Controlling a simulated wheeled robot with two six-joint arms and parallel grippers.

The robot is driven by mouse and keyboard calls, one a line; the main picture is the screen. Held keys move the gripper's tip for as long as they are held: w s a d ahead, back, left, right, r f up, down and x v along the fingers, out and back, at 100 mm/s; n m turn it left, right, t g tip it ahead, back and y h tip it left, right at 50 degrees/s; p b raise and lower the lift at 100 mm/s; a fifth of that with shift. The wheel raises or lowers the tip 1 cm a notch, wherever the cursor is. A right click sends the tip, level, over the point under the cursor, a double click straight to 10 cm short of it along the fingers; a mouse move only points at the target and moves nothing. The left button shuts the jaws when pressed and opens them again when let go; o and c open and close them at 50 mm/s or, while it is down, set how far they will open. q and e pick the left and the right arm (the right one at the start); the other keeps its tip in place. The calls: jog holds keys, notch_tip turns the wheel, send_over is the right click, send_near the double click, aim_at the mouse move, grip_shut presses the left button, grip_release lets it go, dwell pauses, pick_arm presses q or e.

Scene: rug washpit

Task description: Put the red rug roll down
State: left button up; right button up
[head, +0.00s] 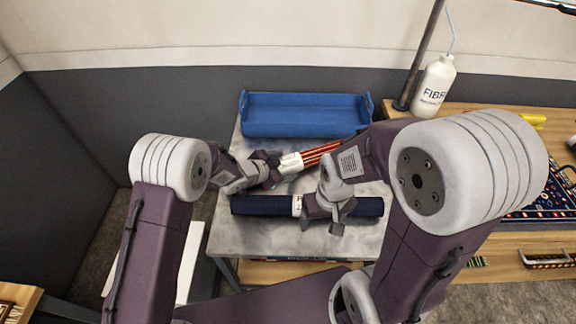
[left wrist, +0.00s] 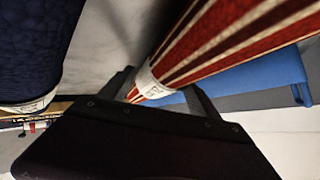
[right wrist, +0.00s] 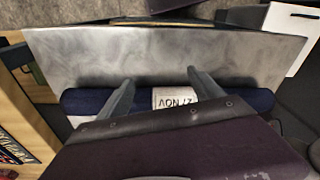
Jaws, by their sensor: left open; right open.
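The red rug roll (head: 318,154), striped with white and carrying a white label, lies tilted on the grey table in the head view. My left gripper (head: 275,174) is at its near left end. In the left wrist view the red roll (left wrist: 225,40) runs between the spread fingers of my left gripper (left wrist: 160,85), label near them; I cannot tell whether they touch. A navy rug roll (head: 262,205) lies across the table's front. My right gripper (head: 333,216) is over it; in the right wrist view my right gripper (right wrist: 160,77) is open beside the label of the navy roll (right wrist: 240,101).
A blue tray (head: 305,129) stands empty at the back of the grey table (head: 225,238). A wooden bench (head: 500,250) at the right holds a white bottle (head: 434,86) and a patterned rug (head: 545,205). A dark wall stands behind and left. Bare tabletop shows at the front left.

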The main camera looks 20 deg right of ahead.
aim_at(286, 162)
pick_arm(q)
jog(key=shift+w+d+f, duration=0.4)
jog(key=shift+d+f, duration=0.05)
pick_arm(e)
jog(key=shift+w, duration=0.1)
pick_arm(q)
jog(key=shift+r, duration=0.1)
jog(key=shift+c, duration=0.5)
grip_shut()
notch_tip(286, 162, up, 5)
jog(key=shift+f+p, duration=0.2)
jog(key=shift+p, duration=0.45)
jog(key=s+d+r+b, duration=0.2)
jog(key=s+d+r, duration=0.4)
jog(key=s, duration=0.4)
jog(key=shift+d+r, duration=0.15)
jog(key=shift+r, duration=0.1)
pick_arm(e)
jog(key=shift+f, duration=0.4)
